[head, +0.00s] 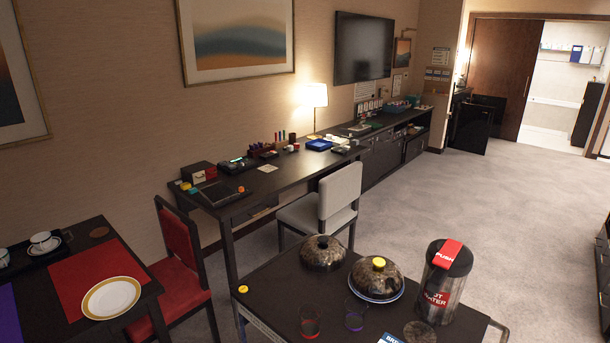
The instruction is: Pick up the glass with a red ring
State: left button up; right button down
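The glass with a red ring (309,323) stands near the front edge of the dark cart (272,293). It is clear, with the red showing low on it. A similar clear glass with a blue-purple ring (354,319) stands just to its right, apart from it. Neither of my grippers shows in the head view.
Two dark domed covers (322,253) (377,277) stand behind the glasses; the right one is on a plate. A hot water dispenser (446,280) stands at the right. A round coaster (420,332) lies before it. The table (150,292) is left; open carpet lies right.

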aim_at(310, 314)
jog(key=i+j+z, duration=0.2)
jog(key=i+j, duration=0.15)
jog(key=i+j+z, duration=0.4)
jog(key=i+j, duration=0.15)
jog(key=j, duration=0.3)
